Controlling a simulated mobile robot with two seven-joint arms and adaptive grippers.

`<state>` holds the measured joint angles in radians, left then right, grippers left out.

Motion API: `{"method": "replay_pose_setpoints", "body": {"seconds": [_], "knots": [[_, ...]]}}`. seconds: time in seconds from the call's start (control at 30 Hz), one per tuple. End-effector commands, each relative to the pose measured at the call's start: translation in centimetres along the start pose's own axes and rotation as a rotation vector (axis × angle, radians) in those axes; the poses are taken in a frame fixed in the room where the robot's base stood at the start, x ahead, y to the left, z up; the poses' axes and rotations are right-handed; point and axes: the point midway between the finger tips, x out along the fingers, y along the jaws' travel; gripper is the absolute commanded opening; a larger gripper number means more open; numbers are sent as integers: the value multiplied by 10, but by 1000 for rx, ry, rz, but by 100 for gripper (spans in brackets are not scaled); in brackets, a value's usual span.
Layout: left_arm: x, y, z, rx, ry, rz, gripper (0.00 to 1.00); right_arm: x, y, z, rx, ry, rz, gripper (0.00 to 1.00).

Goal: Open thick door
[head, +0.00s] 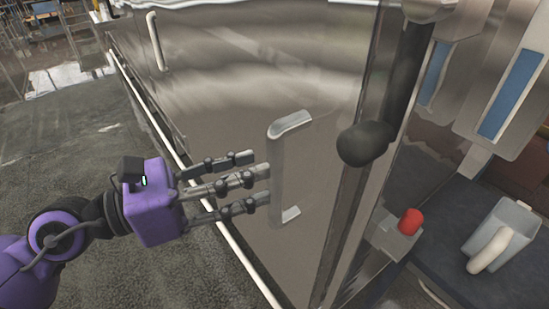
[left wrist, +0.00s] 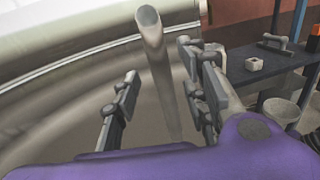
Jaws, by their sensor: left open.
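The thick door (head: 225,110) is a broad, shiny metal panel in the middle of the head view, and it looks shut. Its grey bar handle (head: 282,170) stands upright near the door's right edge. My left gripper (head: 258,178) is open, with its fingertips at the left side of this handle. In the left wrist view, the handle (left wrist: 158,65) shows between the spread fingers of the left gripper (left wrist: 165,92). I cannot tell whether a finger touches it. My right gripper is not in view.
A dark lever with a rounded end (head: 368,143) hangs right of the door edge. A red button (head: 410,221) sits below it. A grey jug (head: 502,235) stands on a dark surface at right. Another handle (head: 155,40) is at upper left. Grey floor (head: 75,150) lies open at left.

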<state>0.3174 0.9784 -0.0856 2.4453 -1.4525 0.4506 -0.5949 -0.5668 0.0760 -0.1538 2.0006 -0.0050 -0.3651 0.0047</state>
Motion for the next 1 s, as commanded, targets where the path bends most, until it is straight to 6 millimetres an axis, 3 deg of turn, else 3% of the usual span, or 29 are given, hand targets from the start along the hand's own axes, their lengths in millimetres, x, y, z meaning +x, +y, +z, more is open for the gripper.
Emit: {"method": "replay_pose_setpoints", "body": {"seconds": [0.1, 0.33, 0.7, 1.0], "knots": [[18, 0, 9, 4, -9, 0, 40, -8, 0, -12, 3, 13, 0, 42], [46, 1, 6, 1, -8, 1, 40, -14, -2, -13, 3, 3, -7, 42], [52, 1, 1, -5, -2, 1, 40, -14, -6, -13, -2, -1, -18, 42], [52, 0, 1, -5, -3, 1, 2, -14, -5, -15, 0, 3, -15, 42]]}}
